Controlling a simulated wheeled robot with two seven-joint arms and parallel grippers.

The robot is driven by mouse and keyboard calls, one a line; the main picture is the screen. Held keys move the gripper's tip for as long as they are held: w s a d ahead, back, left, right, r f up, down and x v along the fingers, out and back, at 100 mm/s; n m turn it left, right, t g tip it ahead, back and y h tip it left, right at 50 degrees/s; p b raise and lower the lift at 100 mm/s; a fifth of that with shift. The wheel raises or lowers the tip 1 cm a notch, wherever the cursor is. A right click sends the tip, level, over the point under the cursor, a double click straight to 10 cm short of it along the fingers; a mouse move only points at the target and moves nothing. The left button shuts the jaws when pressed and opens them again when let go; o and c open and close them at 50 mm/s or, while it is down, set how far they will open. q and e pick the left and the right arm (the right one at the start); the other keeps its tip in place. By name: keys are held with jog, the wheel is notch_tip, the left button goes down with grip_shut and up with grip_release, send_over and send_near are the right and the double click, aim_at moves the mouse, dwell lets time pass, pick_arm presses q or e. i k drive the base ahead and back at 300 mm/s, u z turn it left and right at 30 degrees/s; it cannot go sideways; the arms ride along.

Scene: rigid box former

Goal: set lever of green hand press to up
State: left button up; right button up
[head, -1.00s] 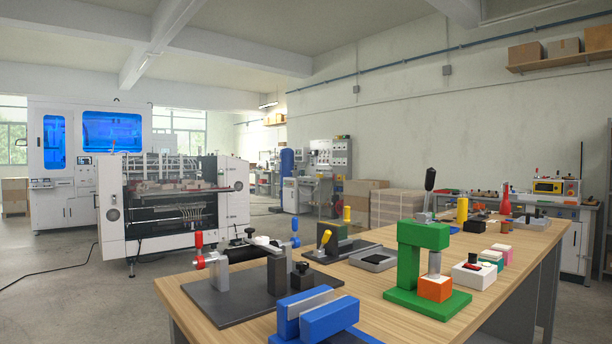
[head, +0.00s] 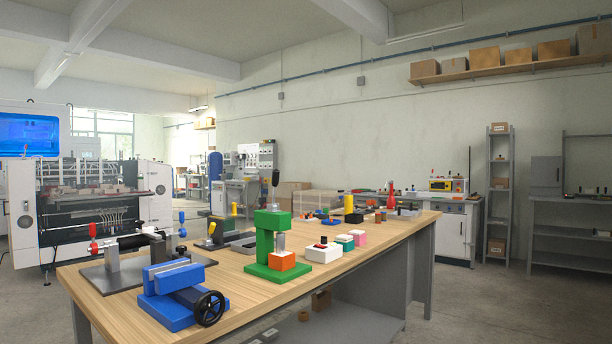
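The green hand press (head: 266,244) stands on the wooden workbench, left of the bench's middle in the head view. It has a green base plate, a green upright and head, and a grey ram above an orange block (head: 282,261). Its lever (head: 275,178) has a black grip and points up above the green head, close to vertical. Neither of my grippers shows in the head view, so nothing of mine is seen touching the press.
A blue vise (head: 175,306) with a black handwheel is at the bench's near left corner. A grey clamp fixture (head: 112,268) lies behind it. The wooden bench top (head: 236,290) is bare in front. Open floor (head: 490,310) lies to the right.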

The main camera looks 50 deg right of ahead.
aim_at(275, 172)
jog(key=z, duration=1.6)
